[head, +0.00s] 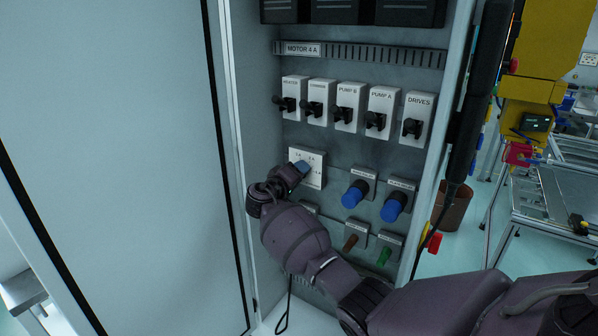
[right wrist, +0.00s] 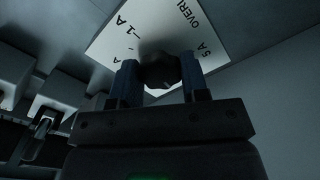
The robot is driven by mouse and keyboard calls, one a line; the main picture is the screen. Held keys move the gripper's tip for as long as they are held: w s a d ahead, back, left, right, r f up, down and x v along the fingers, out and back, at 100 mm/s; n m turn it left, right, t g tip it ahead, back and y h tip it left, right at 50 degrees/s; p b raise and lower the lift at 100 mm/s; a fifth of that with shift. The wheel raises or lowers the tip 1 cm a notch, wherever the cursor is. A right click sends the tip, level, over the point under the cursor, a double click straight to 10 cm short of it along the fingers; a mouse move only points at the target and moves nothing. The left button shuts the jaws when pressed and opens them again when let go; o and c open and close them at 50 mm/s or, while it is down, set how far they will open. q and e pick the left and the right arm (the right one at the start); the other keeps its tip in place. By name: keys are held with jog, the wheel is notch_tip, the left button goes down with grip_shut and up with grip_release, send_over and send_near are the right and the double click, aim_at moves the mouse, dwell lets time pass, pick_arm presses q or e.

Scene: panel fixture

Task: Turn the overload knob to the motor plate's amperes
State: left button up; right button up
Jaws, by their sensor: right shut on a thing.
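My right gripper (head: 302,168) is at this plate. In the right wrist view my right gripper (right wrist: 159,78) has its two blue-grey fingers on either side of the dark overload knob (right wrist: 158,70) and is shut on it. The white plate (right wrist: 165,22) behind shows "OVERL", "5 A" and "1 A"; where the knob points I cannot tell. The motor plate (head: 302,49) reads "MOTOR 4 A". My left gripper is not in view.
A row of labelled breaker switches (head: 347,107) sits above the dial. The large cabinet door (head: 130,150) stands at the left.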

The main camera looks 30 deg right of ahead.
jog(key=shift+n, duration=0.5)
jog(key=o, duration=0.9)
jog(key=v, duration=1.1)
jog(key=shift+f, duration=0.1)
jog(key=shift+d, duration=0.1)
